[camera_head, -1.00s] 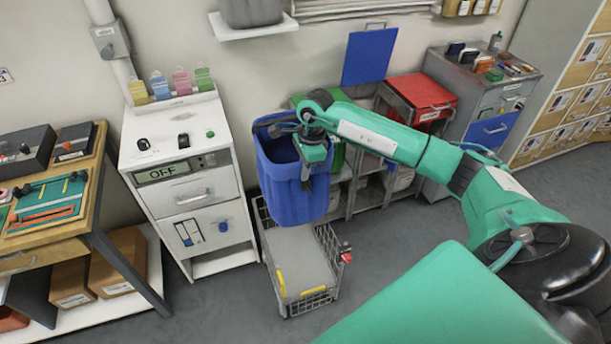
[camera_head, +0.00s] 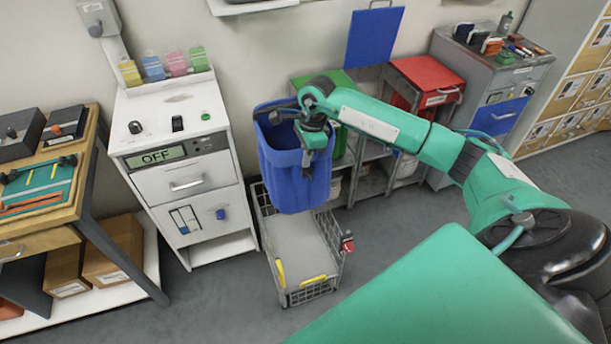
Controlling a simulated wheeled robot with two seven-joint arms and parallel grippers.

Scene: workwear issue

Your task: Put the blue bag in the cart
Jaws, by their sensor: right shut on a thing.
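The blue bag (camera_head: 290,178) is an open-topped, upright bag hanging from my right gripper (camera_head: 308,165). My right gripper is shut on the bag's near rim, with the arm reaching in from the right. The cart (camera_head: 283,291) is a low grey wire cart on the floor with yellow parts and a red-and-black part at its right side. The bag hangs over the cart's far part and hides it; I cannot tell the gap between them. The near part of the cart's bed is bare. My left gripper is out of view.
A white cabinet (camera_head: 185,183) with an "OFF" display stands close to the cart's left. Shelving with a red bin (camera_head: 428,80) and a green bin stands behind, right of the bag. A wooden workbench (camera_head: 60,215) is at far left. Grey floor is clear right of the cart.

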